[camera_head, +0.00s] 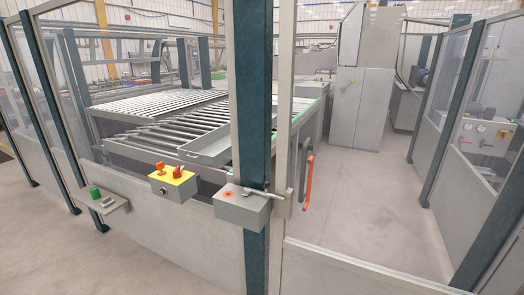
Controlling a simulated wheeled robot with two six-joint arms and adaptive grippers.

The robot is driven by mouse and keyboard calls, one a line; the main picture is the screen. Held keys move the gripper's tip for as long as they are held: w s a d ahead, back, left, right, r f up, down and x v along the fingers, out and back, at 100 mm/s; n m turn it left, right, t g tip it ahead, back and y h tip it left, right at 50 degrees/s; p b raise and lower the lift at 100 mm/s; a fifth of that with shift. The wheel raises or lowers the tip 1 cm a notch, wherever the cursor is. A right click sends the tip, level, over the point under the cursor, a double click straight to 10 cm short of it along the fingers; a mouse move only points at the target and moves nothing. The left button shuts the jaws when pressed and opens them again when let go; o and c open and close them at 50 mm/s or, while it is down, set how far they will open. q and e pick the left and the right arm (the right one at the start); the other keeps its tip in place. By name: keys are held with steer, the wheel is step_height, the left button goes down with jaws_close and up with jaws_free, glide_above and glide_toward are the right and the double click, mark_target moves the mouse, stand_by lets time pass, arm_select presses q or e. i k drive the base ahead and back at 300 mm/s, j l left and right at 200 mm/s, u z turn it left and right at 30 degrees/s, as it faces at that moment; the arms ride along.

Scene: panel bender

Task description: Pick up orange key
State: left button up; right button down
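A small orange piece that looks like the orange key (160,167) stands up at the left of the yellow top of a grey control box (173,186). A red switch (178,172) sits just right of it on the same top. How the orange piece is seated cannot be made out at this size. A second grey box (242,210) to the right, by the dark post, has a small orange-red mark on its top and a metal bolt above it. Neither of my grippers shows in the head view.
A dark post (252,130) and grey fence panels (180,225) stand in front of a roller table (170,125). A shelf (104,201) at left carries a green button. A red-orange handle (308,180) hangs right of the post. Floor (360,200) inside the fence at right is clear.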

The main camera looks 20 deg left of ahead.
mark_target(159, 166)
steer(key=u, duration=1.45)
